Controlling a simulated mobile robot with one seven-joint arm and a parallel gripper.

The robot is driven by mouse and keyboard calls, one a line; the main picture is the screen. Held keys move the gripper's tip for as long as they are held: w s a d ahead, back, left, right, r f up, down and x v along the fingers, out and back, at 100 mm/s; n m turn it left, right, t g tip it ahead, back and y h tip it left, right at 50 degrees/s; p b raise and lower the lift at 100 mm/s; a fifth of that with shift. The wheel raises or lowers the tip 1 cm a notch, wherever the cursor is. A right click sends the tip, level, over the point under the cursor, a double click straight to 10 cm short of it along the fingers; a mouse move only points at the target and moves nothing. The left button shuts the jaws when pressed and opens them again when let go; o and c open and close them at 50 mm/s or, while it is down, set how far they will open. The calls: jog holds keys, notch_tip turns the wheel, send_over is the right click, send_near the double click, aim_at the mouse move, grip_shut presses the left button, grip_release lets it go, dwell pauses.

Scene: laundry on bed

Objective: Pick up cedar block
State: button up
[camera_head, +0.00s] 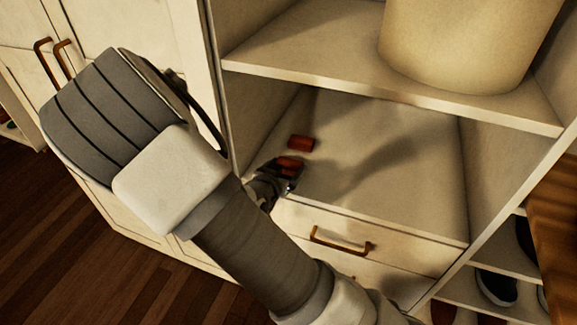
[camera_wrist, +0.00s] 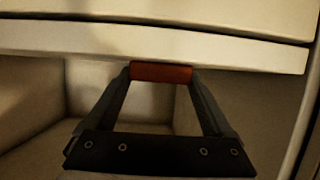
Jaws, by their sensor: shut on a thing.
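A reddish-brown cedar block (camera_head: 289,162) is at the tips of my gripper (camera_head: 287,174), near the front left of the open compartment in the head view. In the wrist view the block (camera_wrist: 161,73) sits crosswise between the two fingertips of my gripper (camera_wrist: 160,76), which is shut on it. A second, similar reddish-brown block (camera_head: 301,143) shows just behind it in the head view, on the compartment floor. My gripper hides part of the held block in the head view. I cannot tell how far the held block is above the floor.
An upper shelf (camera_head: 300,72) with a large cream bin (camera_head: 455,45) overhangs the compartment. The left wall and a drawer with a brass handle (camera_head: 340,241) below are close to my arm. The compartment floor (camera_head: 400,170) is clear to the right. Shoes (camera_head: 497,287) stand on shelves at lower right.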

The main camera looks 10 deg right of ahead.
jog(key=shift+r, duration=0.1)
notch_tip(320, 180, up, 5)
jog(key=shift+d+f+p, duration=0.15)
jog(key=shift+p, duration=1.05)
jog(key=s+d+r, duration=0.4)
jog(key=d+r, duration=0.2)
jog(key=d, duration=0.4)
notch_tip(320, 180, up, 3)
jog(key=n+t+y, duration=0.2)
jog(key=n+y, duration=0.1)
send_over(288, 168)
jog(key=d, duration=0.1)
jog(key=shift+w+p, duration=0.3)
jog(key=shift+p, duration=0.05)
